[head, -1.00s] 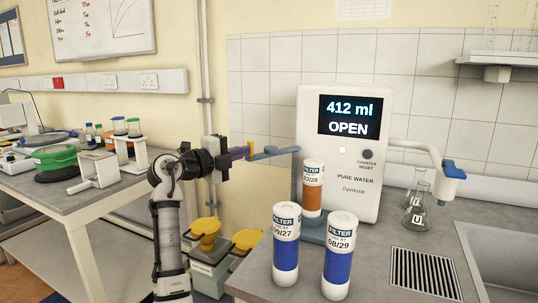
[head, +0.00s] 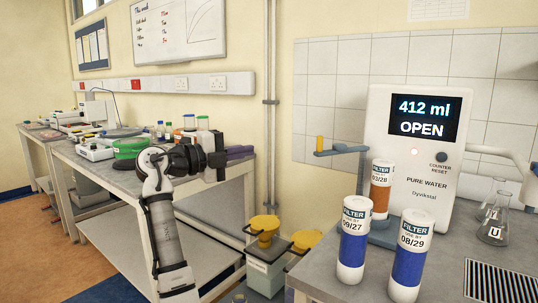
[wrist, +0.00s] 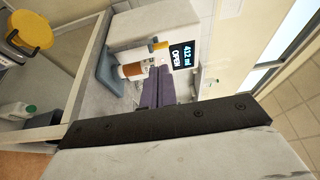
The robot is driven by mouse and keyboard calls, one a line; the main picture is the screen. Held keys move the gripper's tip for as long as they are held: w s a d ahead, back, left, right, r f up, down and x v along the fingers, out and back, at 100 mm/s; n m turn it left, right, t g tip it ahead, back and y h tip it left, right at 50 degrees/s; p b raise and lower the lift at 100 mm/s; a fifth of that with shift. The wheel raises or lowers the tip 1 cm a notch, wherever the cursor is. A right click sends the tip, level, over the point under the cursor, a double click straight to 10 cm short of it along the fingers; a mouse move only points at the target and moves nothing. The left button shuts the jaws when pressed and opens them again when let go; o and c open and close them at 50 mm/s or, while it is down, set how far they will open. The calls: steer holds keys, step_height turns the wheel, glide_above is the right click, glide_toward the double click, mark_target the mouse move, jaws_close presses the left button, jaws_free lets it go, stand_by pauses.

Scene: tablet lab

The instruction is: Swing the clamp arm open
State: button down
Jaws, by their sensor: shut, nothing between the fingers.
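The blue clamp arm (head: 341,151) sits on top of the post of a blue stand and points left, away from the filter, with an upright yellow knob (head: 320,143) at its free end. The filter with the orange band (head: 381,190) stands upright at the stand, in front of the white water unit (head: 383,130), whose display reads OPEN. My gripper (head: 240,152) is shut and empty, left of the clamp arm and apart from it. In the wrist view its purple fingers (wrist: 160,86) lie together, and the yellow knob (wrist: 158,46) shows beyond them.
Two blue-banded filters (head: 353,240) (head: 408,258) stand upright at the front of the bench. Flasks (head: 494,225) are at the right. Yellow-topped containers (head: 263,223) stand low between the benches. The left bench (head: 105,160) holds lab items.

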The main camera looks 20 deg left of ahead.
steer(key=shift+s+a, duration=0.45)
steer(key=shift+a, duration=0.2)
steer(key=shift+s+a, duration=0.4)
steer(key=shift+a, duration=0.2)
